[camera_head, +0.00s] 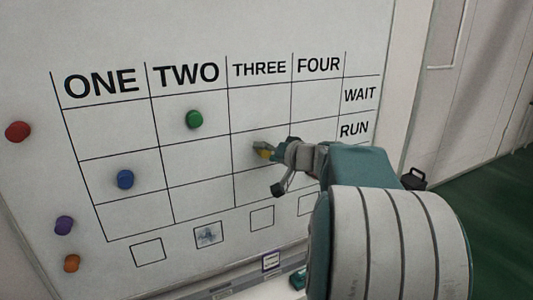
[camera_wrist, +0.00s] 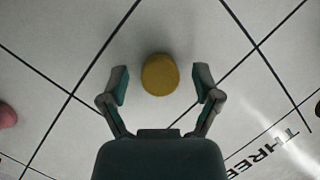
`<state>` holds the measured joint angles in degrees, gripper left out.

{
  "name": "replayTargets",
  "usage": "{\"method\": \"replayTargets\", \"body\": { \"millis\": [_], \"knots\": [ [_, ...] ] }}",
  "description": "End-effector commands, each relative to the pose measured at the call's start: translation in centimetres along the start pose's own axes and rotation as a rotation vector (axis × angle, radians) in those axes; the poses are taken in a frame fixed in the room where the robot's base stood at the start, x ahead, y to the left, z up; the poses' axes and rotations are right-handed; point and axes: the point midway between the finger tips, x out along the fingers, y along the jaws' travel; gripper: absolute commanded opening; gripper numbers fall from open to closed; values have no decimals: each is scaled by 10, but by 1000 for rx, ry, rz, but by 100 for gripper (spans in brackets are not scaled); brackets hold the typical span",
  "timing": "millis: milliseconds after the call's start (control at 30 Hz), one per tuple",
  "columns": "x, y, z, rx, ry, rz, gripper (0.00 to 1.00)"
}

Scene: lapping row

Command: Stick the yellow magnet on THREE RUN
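The yellow magnet (camera_head: 265,153) is a round disc on the whiteboard (camera_head: 200,40), in the cell under THREE (camera_head: 259,69) and in the row of RUN (camera_head: 354,129). My gripper (camera_wrist: 160,84) is open around the magnet. The wrist view shows the yellow disc (camera_wrist: 160,75) between and slightly beyond the fingertips, with a clear gap on both sides. In the head view my gripper (camera_head: 268,149) and arm come in from the right and partly cover the magnet and the cells to its right. The word THREE also shows turned over in the wrist view (camera_wrist: 270,149).
A green magnet (camera_head: 194,119) is at TWO, WAIT; a blue one (camera_head: 125,180) is at ONE, RUN. Red (camera_head: 18,131), purple (camera_head: 64,225) and orange (camera_head: 72,263) magnets are left of the grid. A pinkish magnet (camera_wrist: 6,115) shows at the wrist view's left edge.

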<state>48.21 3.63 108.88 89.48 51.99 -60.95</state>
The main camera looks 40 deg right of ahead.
Motion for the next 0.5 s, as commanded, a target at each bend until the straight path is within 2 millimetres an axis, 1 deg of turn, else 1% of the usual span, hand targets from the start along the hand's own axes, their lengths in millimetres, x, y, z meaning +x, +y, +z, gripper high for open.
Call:
{"method": "replayTargets", "body": {
  "millis": [333,433,500],
  "knots": [
    [-2,0,0,0,1,1,85],
    [-12,0,-1,-1,3,1,85],
    [-24,1,-1,-2,4,3,85]
  ]
}}
